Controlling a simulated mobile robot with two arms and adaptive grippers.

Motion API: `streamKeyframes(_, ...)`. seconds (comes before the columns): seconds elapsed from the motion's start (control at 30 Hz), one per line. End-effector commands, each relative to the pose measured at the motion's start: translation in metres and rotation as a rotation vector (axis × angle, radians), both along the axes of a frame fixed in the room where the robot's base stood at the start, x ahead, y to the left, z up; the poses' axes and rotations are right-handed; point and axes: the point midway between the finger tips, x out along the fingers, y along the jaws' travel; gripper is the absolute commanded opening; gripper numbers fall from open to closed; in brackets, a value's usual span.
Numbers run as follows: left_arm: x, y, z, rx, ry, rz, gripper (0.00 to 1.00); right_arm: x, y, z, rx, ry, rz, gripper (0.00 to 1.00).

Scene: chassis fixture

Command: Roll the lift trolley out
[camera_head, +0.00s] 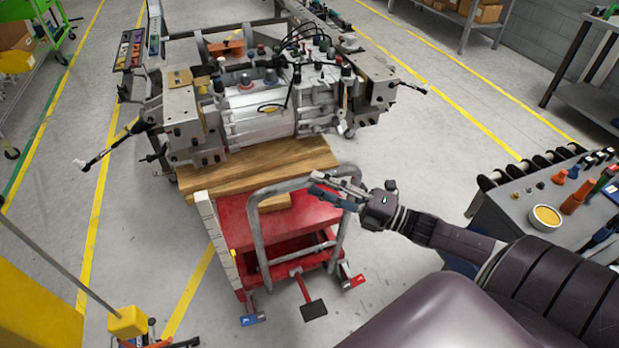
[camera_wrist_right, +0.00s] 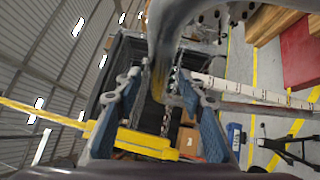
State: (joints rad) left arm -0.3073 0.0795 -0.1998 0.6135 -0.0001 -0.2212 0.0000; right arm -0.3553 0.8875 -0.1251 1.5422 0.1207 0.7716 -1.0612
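The lift trolley is a low red cart (camera_head: 285,232) with a grey tubular push handle (camera_head: 256,236) at its near side. Wooden boards (camera_head: 250,166) lie on it, and the chassis fixture with its grey motor unit (camera_head: 258,115) stands right behind and above them. My right gripper (camera_head: 336,190) is at the upper right part of the handle. In the right wrist view its two blue-padded fingers (camera_wrist_right: 163,92) are spread apart, with the grey handle tube (camera_wrist_right: 172,38) at their tips. I cannot tell whether they touch it. My left gripper is out of view.
A workbench with tools and a yellow-filled bowl (camera_head: 546,216) stands at the right. A yellow object (camera_head: 38,312) and a yellow-tipped pole (camera_head: 128,321) are at the lower left. A green cart (camera_head: 62,30) stands at the upper left. Floor right of the trolley is clear.

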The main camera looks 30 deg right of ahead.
Motion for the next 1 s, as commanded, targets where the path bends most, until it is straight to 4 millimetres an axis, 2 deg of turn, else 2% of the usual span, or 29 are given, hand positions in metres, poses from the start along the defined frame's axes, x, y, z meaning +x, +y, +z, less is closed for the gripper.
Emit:
streamKeyframes(0.2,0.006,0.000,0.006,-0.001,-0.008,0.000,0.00,0.021,0.012,0.005,0.001,-0.002,-0.001,0.37)
streamKeyframes(0.6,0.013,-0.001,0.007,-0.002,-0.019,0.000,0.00,0.025,0.016,0.003,0.001,0.001,-0.001,0.37)
streamKeyframes(0.93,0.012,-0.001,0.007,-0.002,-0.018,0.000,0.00,0.025,0.016,0.004,0.001,0.001,-0.001,0.00)
streamKeyframes(1.0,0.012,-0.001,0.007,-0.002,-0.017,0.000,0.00,0.025,0.016,0.004,0.001,0.001,-0.001,0.00)
